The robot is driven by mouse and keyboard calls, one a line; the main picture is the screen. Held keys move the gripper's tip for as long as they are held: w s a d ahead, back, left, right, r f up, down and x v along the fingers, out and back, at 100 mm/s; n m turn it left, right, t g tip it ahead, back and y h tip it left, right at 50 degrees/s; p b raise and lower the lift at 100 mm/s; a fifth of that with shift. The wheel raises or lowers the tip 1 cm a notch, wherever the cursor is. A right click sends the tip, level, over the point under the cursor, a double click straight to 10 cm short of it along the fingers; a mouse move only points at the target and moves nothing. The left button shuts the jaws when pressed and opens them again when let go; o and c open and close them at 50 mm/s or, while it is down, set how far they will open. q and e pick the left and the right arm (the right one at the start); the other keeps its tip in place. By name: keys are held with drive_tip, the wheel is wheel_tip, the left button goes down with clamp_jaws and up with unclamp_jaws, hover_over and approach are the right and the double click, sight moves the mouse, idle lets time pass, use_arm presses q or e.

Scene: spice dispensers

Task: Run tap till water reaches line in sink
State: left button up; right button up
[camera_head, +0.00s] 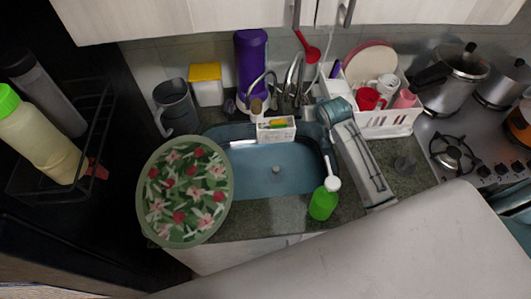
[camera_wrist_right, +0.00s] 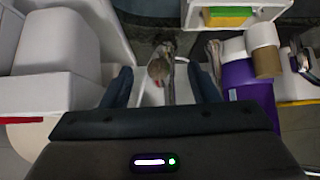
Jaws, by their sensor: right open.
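The blue-grey sink (camera_head: 255,180) is set in the counter at the middle of the head view. I cannot make out water or a fill line in it. The metal tap (camera_head: 293,78) stands behind the sink, with curved metal parts close together. My right gripper (camera_head: 318,112) is just right of the tap. In the right wrist view my right gripper (camera_wrist_right: 163,88) has its fingers apart, with blurred metal parts and a round brownish object beyond and between them. I cannot tell whether they touch. My left gripper is not in view.
A caddy (camera_head: 276,134) with a sponge sits at the sink's back edge. A green soap bottle (camera_head: 324,200) stands front right, and a flowered round tray (camera_head: 186,193) covers the left side. A white dish rack (camera_head: 388,122) and stove (camera_head: 460,140) lie right. A purple container (camera_head: 251,62) stands behind.

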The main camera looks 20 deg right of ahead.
drive_tip(key=v, duration=0.5)
drive_tip(key=shift+s+r, duration=0.25)
drive_tip(key=shift+f, duration=0.1)
idle(0.4)
